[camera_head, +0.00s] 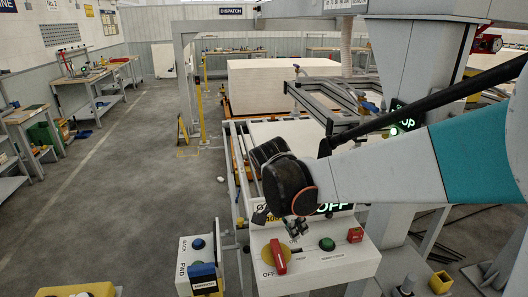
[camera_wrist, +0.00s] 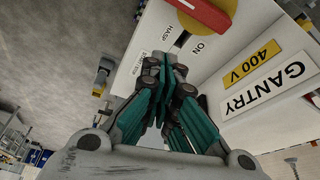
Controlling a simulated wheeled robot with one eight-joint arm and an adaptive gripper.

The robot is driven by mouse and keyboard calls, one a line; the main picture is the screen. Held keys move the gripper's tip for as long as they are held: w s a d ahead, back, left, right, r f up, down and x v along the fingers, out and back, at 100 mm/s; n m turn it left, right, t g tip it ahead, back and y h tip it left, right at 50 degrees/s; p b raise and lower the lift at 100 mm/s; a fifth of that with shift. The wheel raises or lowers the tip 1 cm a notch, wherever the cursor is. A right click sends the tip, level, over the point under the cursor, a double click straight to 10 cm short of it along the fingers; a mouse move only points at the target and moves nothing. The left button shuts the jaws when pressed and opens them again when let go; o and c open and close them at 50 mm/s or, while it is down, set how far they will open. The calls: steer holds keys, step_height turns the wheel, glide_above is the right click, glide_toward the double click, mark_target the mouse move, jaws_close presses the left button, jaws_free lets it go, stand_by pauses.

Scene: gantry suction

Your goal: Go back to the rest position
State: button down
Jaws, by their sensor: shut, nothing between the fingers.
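My gripper (camera_head: 297,228) is at the end of my arm, just above the gantry control panel (camera_head: 330,268) in the head view. In the wrist view its teal-padded fingers (camera_wrist: 165,75) are shut with nothing held. They point toward the panel face. A red rotary handle (camera_head: 279,257) on a yellow plate sits below and left of my gripper. The handle also shows at the top of the wrist view (camera_wrist: 203,14), near the word ON, apart from the fingers.
A green button (camera_head: 327,243) and a red part (camera_head: 355,235) are on the panel. A FWD/BACK box (camera_head: 200,268) stands to its left. The gantry frame (camera_head: 340,105) and a pale stack (camera_head: 275,82) lie behind. The aisle floor (camera_head: 120,180) at left is clear.

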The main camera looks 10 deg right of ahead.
steer(key=s+d+n+t+y+b, duration=0.1)
steer(key=s+n+t+y+b, duration=0.2)
steer(key=s+n, duration=1.1)
steer(key=shift+s+f+t+y+b, duration=0.3)
steer(key=shift+s+f+t+b, duration=0.25)
steer(key=shift+t+b, duration=1.15)
steer(key=shift+s+d+r, duration=0.1)
